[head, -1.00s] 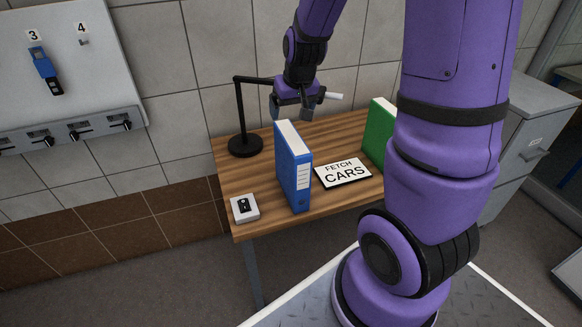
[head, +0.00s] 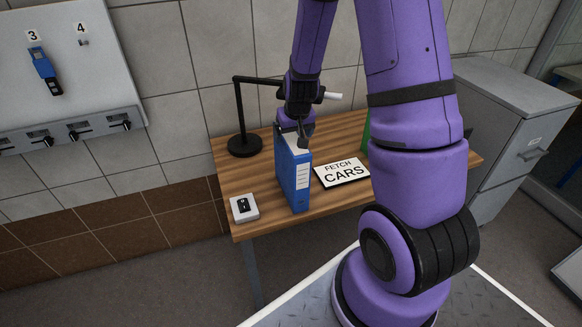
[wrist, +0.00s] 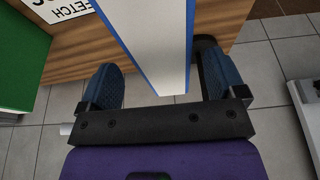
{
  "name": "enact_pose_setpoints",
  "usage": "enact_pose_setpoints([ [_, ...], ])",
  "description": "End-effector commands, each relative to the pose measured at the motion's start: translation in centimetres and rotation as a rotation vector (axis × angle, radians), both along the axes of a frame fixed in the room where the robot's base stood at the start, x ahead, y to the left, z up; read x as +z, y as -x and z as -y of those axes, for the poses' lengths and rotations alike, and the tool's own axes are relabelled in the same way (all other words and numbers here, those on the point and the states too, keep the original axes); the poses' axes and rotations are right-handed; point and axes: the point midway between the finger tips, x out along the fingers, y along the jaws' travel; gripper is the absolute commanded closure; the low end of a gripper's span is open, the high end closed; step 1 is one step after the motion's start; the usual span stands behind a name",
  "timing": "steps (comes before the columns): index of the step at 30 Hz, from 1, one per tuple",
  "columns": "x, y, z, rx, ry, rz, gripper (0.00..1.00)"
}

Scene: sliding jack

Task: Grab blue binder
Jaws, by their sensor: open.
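The blue binder (head: 297,182) stands upright on the wooden table in the head view, with its labelled spine facing the front. My gripper (head: 296,138) is over the binder's top, toward its back end. In the wrist view, the binder's white top and blue edges (wrist: 153,40) run between the two open fingers of my gripper (wrist: 160,85). The left finger shows a gap to the binder; the right finger is closer to it. I cannot tell whether either finger touches it.
The wooden table (head: 232,178) also bears a black lamp (head: 243,143), a white switch box (head: 244,208) and a "FETCH CARS" sign (head: 342,171). A green binder (wrist: 22,60) is mostly hidden behind my arm in the head view. A grey cabinet (head: 510,125) stands at right.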

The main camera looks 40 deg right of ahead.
Motion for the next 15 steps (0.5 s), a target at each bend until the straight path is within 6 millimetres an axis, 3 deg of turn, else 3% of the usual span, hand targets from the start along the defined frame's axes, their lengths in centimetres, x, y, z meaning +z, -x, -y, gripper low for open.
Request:
enact_pose_setpoints([
  [9, -3.6, -1.3, 0.1, -0.002, -0.001, -0.003, 0.11],
  [15, -4.5, -1.6, 0.2, -0.001, -0.001, -0.001, 0.11],
])
